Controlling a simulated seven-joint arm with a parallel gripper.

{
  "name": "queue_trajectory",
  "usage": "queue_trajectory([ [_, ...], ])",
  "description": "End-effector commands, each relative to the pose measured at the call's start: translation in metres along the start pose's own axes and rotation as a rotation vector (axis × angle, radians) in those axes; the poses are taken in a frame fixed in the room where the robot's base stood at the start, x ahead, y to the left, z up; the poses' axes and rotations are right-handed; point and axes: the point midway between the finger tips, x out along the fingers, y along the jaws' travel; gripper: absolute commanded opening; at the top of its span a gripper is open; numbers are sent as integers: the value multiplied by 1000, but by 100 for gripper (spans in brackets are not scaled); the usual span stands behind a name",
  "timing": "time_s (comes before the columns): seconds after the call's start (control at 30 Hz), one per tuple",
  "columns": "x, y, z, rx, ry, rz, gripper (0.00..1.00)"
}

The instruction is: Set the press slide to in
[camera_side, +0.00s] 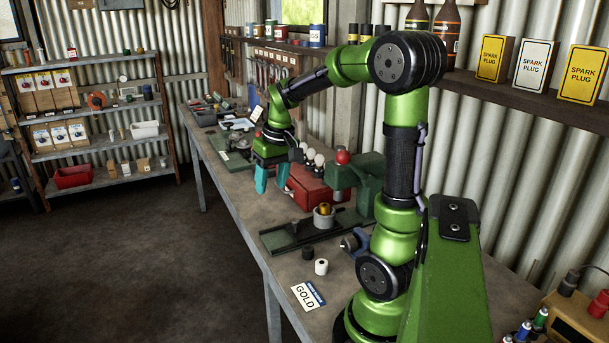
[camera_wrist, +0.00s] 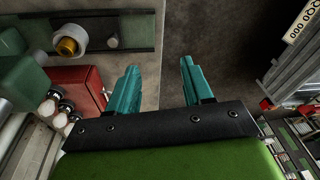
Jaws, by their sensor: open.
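The press (camera_side: 368,183) is a dark green body with a red ball (camera_side: 342,157) on top, standing on the bench just left of my arm. Its long green slide bed (camera_side: 288,238) runs out in front of it. A grey cup with a brass piece (camera_side: 325,211) sits on the bed near the press. The wrist view shows the bed (camera_wrist: 138,28) and the brass piece (camera_wrist: 67,46) at upper left. I cannot tell how far the slide is in. My gripper (camera_side: 271,182) has teal fingers, open and empty, above the bench beyond the bed; they also show in the wrist view (camera_wrist: 158,68).
A red box (camera_side: 308,188) with several pale knobs stands beside my gripper. Open floor (camera_side: 130,270) lies left of the bench.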

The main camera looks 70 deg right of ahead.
Motion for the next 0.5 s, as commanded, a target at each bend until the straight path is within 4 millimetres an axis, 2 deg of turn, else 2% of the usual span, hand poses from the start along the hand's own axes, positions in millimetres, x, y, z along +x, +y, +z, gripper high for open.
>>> queue_trajectory([
  [0.03, -1, -10, 6, 18, 14, -12, 50],
  [0.3, -5, -55, 34, 103, 82, -76, 50],
  [0.5, -10, -81, 55, 94, 113, -119, 50],
])
